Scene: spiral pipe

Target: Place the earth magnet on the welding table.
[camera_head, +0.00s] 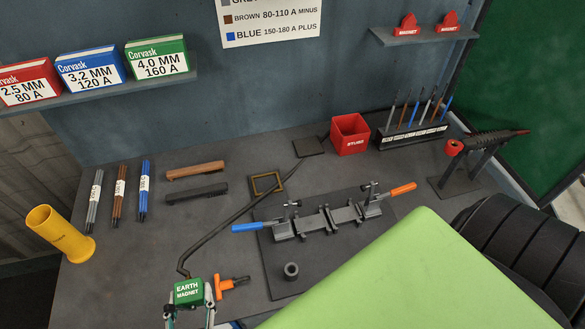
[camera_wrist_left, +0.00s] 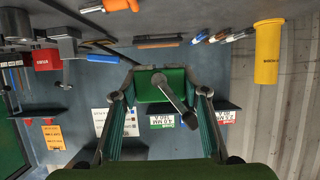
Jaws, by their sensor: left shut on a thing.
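The earth magnet (camera_head: 188,290) is a green block with a white label, at the lower left of the head view, over the table's front part. My left gripper (camera_head: 189,305) is shut on it, one finger on each side. In the left wrist view the green magnet (camera_wrist_left: 150,94) sits between the fingertips of my left gripper (camera_wrist_left: 160,97), with a grey bar sticking out of it. A dark cable or rod runs from the magnet towards the back of the table. The welding table (camera_head: 130,240) is dark grey. I cannot tell whether the magnet touches it. My right gripper is not seen.
An orange-handled tool (camera_head: 231,284) lies close right of the magnet. A clamp fixture (camera_head: 330,220) and a dark ring (camera_head: 291,271) are on the table's middle. A yellow cup (camera_head: 60,234) stands at the left edge. Bare table lies between cup and magnet.

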